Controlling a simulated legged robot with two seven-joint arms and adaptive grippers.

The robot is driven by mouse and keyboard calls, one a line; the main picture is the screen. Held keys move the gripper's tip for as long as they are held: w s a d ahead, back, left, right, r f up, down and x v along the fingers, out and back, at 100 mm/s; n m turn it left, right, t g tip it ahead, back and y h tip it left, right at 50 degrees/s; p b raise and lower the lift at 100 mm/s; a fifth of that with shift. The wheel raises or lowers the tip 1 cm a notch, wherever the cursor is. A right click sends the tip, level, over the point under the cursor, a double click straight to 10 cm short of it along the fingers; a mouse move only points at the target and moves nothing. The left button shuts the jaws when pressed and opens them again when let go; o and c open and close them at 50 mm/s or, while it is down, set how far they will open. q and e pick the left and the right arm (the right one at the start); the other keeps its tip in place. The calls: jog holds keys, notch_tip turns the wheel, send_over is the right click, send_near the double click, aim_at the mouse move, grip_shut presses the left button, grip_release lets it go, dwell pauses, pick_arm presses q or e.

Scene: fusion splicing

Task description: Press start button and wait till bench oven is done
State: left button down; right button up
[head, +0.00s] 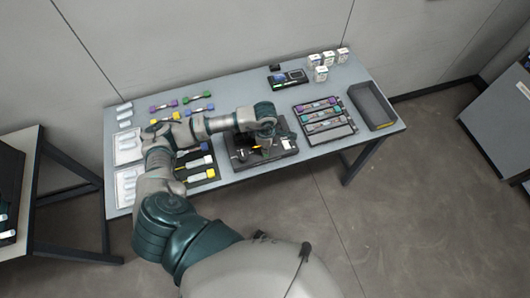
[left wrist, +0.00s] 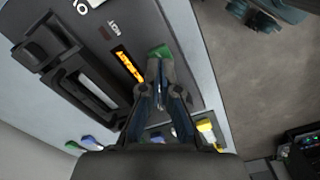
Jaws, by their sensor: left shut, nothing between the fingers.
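The bench oven is a dark flat unit (head: 284,147) on the grey table, partly hidden by my left arm in the head view. In the left wrist view its dark top (left wrist: 135,20) shows a lit orange display (left wrist: 128,66), a black lidded slot and a green button (left wrist: 160,51). My left gripper (left wrist: 160,65) is shut and empty, its fingertips at the near edge of the green button. Whether they touch it I cannot tell. In the head view this gripper (head: 250,148) points down over the oven. My right gripper is not in view.
To the right stand a rack of coloured holders (head: 325,118), a dark empty tray (head: 372,106) and small white boxes (head: 320,73). A black device (head: 287,79) sits at the back. Coloured connectors and white packs (head: 126,146) lie on the left.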

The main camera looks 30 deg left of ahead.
pick_arm(q)
jog(key=shift+f+b, duration=1)
jog(key=shift+f, duration=0.1)
dwell(0.3)
jog(key=shift+r+p, duration=1.7)
jog(key=shift+r, duration=1.35)
